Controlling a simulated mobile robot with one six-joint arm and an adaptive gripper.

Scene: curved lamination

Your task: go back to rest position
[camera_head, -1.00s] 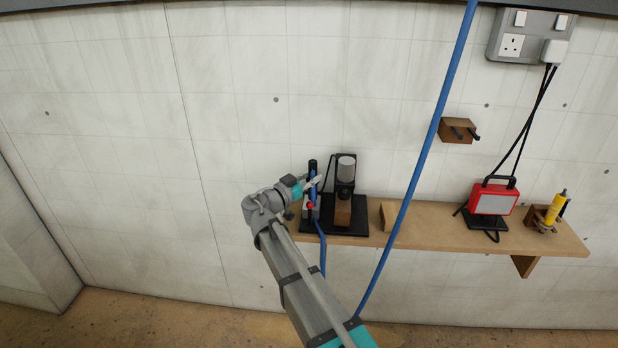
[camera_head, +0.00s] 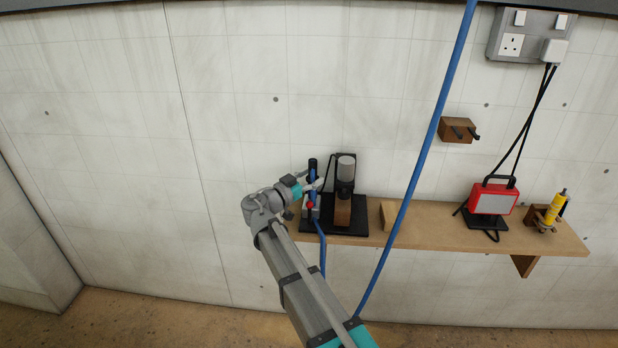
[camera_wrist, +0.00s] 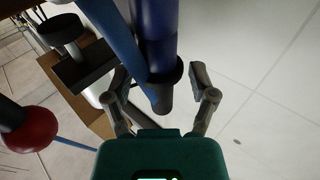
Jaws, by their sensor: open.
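My gripper (camera_wrist: 160,82) is open in the wrist view. Its two fingers stand on either side of a dark blue cylinder (camera_wrist: 155,25) with a black lower end, with gaps showing beside it. In the head view my gripper (camera_head: 318,184) is at the left end of the wooden shelf, beside the upright blue and black tool (camera_head: 313,166). My fingers partly cover this tool there. I cannot tell whether they touch it.
The wooden shelf (camera_head: 440,232) holds a black press-like machine (camera_head: 345,190), a wooden wedge (camera_head: 388,215), a red lamp (camera_head: 493,200) and a yellow tube (camera_head: 554,208). A blue hose (camera_head: 430,135) hangs in front. The wall to the left is clear.

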